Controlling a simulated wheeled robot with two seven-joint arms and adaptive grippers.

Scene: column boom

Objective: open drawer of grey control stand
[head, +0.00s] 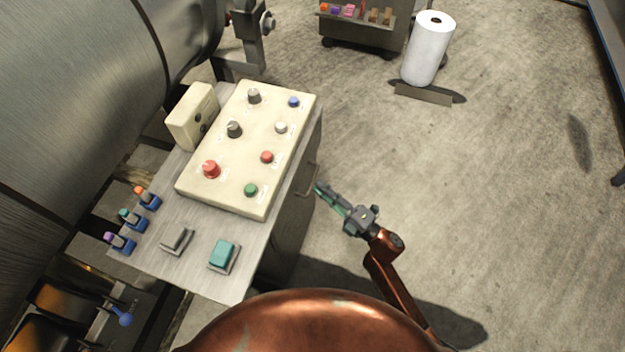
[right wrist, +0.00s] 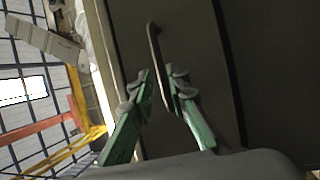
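The grey control stand (head: 190,268) is at the left of centre in the head view, with its dark drawer side facing right. A thin bar handle (head: 311,180) stands out from that side. My right gripper (head: 319,188) is at the handle, its fingers pointing toward the stand. In the right wrist view, the green fingers (right wrist: 160,75) are apart. The handle (right wrist: 158,65) runs between them, close to the right-hand finger; I cannot tell whether they touch. The drawer front (right wrist: 190,40) looks flush with the stand. My left gripper is not in view.
A cream control box (head: 215,180) with several knobs and buttons covers much of the stand's top. A large metal cylinder (head: 80,90) is behind it at the left. A white roll (head: 428,50) and a grey cart (head: 360,35) stand farther back.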

